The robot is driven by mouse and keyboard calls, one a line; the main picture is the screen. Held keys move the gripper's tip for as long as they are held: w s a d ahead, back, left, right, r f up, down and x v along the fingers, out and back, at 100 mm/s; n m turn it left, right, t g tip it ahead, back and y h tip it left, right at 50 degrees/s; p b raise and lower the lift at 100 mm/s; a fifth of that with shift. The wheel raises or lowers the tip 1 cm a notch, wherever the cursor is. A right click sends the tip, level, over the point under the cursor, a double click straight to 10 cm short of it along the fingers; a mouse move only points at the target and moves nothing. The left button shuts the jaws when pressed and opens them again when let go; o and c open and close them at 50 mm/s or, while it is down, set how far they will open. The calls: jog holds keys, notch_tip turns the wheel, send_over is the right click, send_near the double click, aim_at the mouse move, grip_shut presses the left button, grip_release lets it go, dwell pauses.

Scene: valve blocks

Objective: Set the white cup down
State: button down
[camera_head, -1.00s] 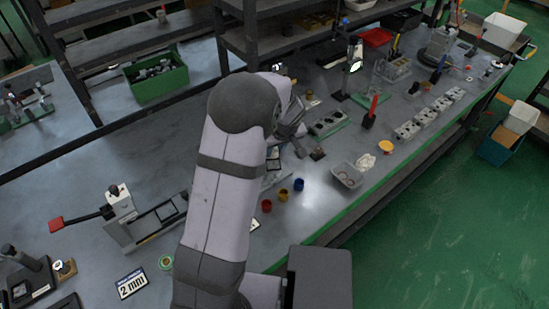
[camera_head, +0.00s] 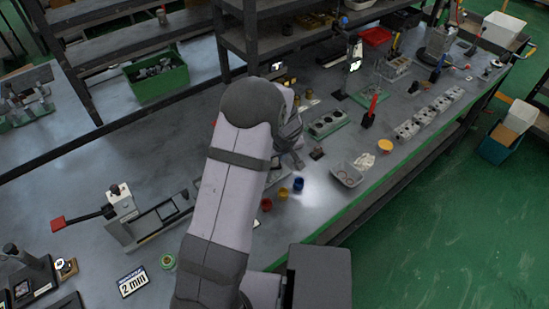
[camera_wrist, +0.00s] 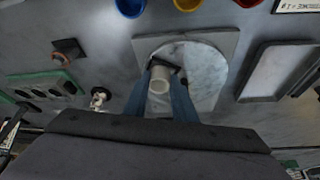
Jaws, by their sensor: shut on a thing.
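The white cup (camera_wrist: 159,84) shows in the wrist view between the two blue fingers of my gripper (camera_wrist: 160,94), which is shut on it. The cup is in front of a pale marbled plate (camera_wrist: 205,72) with a rounded outline, set on a grey square. I cannot tell whether the cup touches the plate. A dark patch lies just beyond the cup. In the head view my own arm hides the cup and the fingertips.
Blue (camera_head: 298,184), yellow (camera_head: 282,194) and red (camera_head: 266,204) cups stand in a row near the gripper. A grey tray (camera_head: 347,175) lies to their right. A lever press (camera_head: 122,205) stands at left.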

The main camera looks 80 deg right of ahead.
jog(key=shift+f, duration=0.15)
jog(key=c, duration=1.7)
grip_release()
jog(key=shift+c, duration=0.2)
jog(key=shift+s+a+r, duration=0.1)
jog(key=shift+a+r, duration=0.05)
jog(key=shift+r, duration=0.5)
jog(key=b+v, duration=0.1)
jog(key=v, duration=1)
jog(key=shift+b, duration=0.4)
jog(key=shift+a, duration=0.1)
